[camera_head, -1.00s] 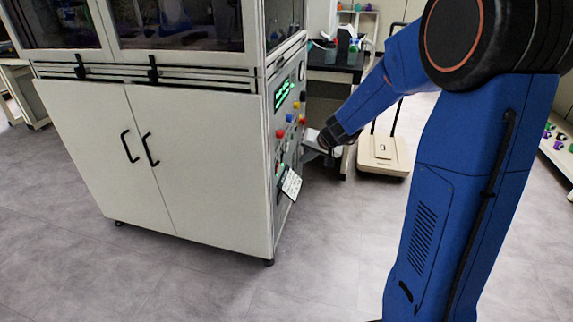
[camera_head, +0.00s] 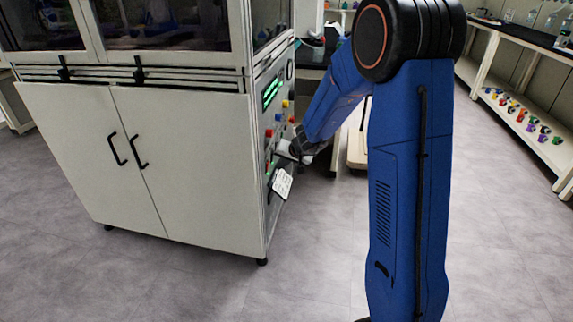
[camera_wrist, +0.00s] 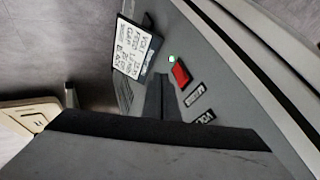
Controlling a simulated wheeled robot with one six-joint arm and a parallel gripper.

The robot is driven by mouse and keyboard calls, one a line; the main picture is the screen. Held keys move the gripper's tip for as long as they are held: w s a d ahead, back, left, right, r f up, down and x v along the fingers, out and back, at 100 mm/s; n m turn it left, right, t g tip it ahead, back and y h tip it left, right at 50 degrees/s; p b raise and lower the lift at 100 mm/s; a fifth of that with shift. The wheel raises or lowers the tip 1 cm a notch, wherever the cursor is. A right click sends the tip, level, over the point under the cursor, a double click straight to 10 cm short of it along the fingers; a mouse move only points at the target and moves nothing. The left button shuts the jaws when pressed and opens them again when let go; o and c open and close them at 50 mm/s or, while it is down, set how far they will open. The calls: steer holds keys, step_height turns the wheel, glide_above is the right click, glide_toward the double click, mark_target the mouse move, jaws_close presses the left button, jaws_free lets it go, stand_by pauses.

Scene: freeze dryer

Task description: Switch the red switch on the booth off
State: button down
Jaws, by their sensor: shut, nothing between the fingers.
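The booth (camera_head: 150,150) is a large white cabinet at the left of the head view, with a control panel on its right side. The red switch (camera_wrist: 181,75) shows in the wrist view on the grey panel, with a small lit green lamp (camera_wrist: 172,59) beside it. My gripper (camera_wrist: 162,80) is shut and empty. Its dark fingers point at the panel and their tips appear close beside the switch; I cannot tell whether they touch it. In the head view my gripper (camera_head: 283,153) is at the lower part of the panel.
A white card with writing (camera_wrist: 138,48) sticks out from the panel near the switch; it also shows in the head view (camera_head: 282,184). Several coloured buttons (camera_head: 269,133) sit above. A pale cart (camera_head: 357,152) stands behind my arm. The floor in front is clear.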

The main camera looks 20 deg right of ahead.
steer(key=shift+w+a+r, duration=0.1)
steer(key=shift+w+a, duration=0.25)
steer(key=shift+a, duration=0.2)
steer(key=shift+w+a+r, duration=0.1)
steer(key=shift+w+a, duration=0.2)
steer(key=shift+a, duration=0.2)
steer(key=shift+w+a, duration=0.15)
steer(key=shift+a, duration=0.05)
steer(key=shift+r, duration=0.15)
steer(key=shift+r, duration=0.65)
steer(key=shift+d, duration=0.1)
